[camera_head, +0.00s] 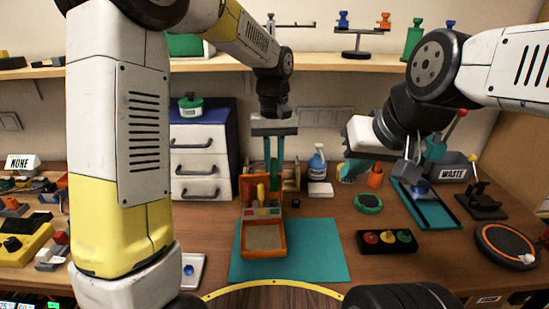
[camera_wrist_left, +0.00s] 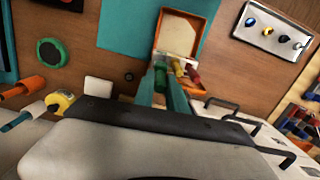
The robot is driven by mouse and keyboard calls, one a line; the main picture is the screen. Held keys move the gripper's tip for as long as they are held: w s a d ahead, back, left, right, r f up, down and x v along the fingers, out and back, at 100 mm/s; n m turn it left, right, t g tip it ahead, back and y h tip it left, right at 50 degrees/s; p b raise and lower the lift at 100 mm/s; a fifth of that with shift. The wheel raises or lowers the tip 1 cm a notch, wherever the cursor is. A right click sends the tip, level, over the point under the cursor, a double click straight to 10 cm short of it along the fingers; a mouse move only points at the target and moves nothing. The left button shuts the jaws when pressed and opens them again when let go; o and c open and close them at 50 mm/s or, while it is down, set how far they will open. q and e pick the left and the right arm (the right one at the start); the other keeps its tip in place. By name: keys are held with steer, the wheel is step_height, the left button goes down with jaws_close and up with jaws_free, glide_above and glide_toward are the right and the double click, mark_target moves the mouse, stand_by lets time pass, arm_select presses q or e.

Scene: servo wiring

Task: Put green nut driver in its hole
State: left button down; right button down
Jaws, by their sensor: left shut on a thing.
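The green nut driver (camera_wrist_left: 161,82) shows in the left wrist view as a green handle between the teal fingers of my left gripper (camera_wrist_left: 162,92). My left gripper (camera_head: 273,178) points down over the back of the orange tool box (camera_head: 265,252) in the head view and is shut on the driver. The driver's lower end and its hole are hidden, so I cannot tell whether it is in the hole. A yellow handle (camera_wrist_left: 178,67) and a red handle (camera_wrist_left: 193,73) stand beside it in the box. My right gripper (camera_head: 405,170) is at the right; its finger opening is unclear.
The box stands on a teal mat (camera_head: 315,250). A drawer cabinet (camera_head: 200,160) is behind left, and a spray bottle (camera_head: 317,162) and white block (camera_head: 320,189) behind right. A black button panel (camera_head: 387,242) and teal tray (camera_head: 428,210) lie right. The mat's right part is clear.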

mark_target(274, 176)
arm_select(q)
steer(key=shift+s+f, duration=0.2)
steer(key=shift+f, duration=1.85)
steer(key=shift+s+f, duration=0.1)
steer(key=shift+f, duration=0.9)
stand_by(0.4)
steer(key=c, duration=0.8)
jaws_free()
steer(key=shift+c, duration=0.2)
steer(key=shift+a+r, duration=0.1)
steer(key=shift+w+r, duration=0.15)
steer(key=shift+r, duration=1.55)
steer(key=shift+w+r, duration=0.15)
steer(key=shift+r, duration=1.6)
